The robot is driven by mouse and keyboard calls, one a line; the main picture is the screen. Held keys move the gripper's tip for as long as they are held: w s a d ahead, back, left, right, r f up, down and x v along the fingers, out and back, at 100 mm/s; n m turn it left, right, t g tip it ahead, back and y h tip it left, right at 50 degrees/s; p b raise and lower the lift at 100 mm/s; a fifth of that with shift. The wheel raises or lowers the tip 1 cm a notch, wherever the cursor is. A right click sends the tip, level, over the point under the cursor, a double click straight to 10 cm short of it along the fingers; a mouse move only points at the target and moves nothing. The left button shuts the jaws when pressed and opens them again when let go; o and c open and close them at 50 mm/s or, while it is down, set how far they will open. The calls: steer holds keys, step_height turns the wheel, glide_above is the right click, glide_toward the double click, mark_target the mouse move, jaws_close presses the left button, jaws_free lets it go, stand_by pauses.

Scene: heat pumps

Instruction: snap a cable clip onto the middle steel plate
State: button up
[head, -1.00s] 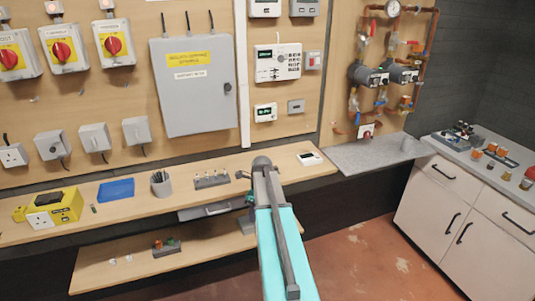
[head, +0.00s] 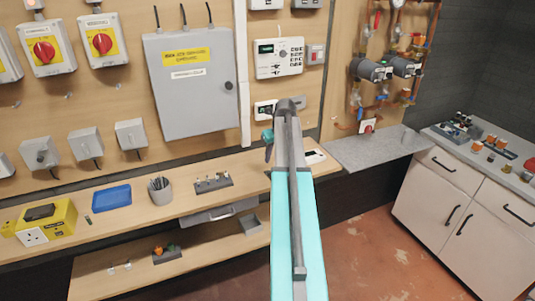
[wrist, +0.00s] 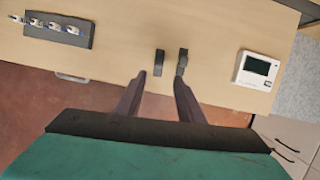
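A dark grey block (head: 213,184) with several small upright pieces stands on the wooden shelf. It also shows at the upper left of the wrist view (wrist: 58,29), where the pieces look pale and blue. I cannot tell whether these are clips or plates. My gripper (wrist: 160,74) points down over the shelf, to the right of that block, with its fingers apart and nothing seen between them. Two small dark pieces (wrist: 171,63) show just past the fingers. I cannot tell whether they are fingertips or separate things. In the head view my arm hides most of the gripper.
A white display unit (wrist: 257,69) lies on the shelf right of my gripper. A pen pot (head: 160,190), blue tray (head: 112,198) and yellow box (head: 47,221) stand farther left. A grey cabinet (head: 190,85) hangs behind. A lower shelf (head: 180,265) holds small parts.

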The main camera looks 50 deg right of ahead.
steer(key=shift+w+a+f, duration=0.1)
steer(key=shift+w+f, duration=0.1)
steer(key=b, duration=0.3)
glide_above(269, 172)
steer(key=s, duration=0.2)
steer(key=shift+w+a+f, duration=0.1)
steer(key=shift+f, duration=1.1)
steer(key=shift+a+f, duration=0.1)
steer(key=shift+f, duration=1.05)
steer(key=shift+b+x, duration=0.65)
steer(key=shift+x, duration=1.25)
steer(key=shift+c, duration=0.4)
jaws_close()
steer(key=shift+r, duration=0.15)
steer(key=shift+r+p, duration=1.95)
steer(key=shift+r, duration=0.95)
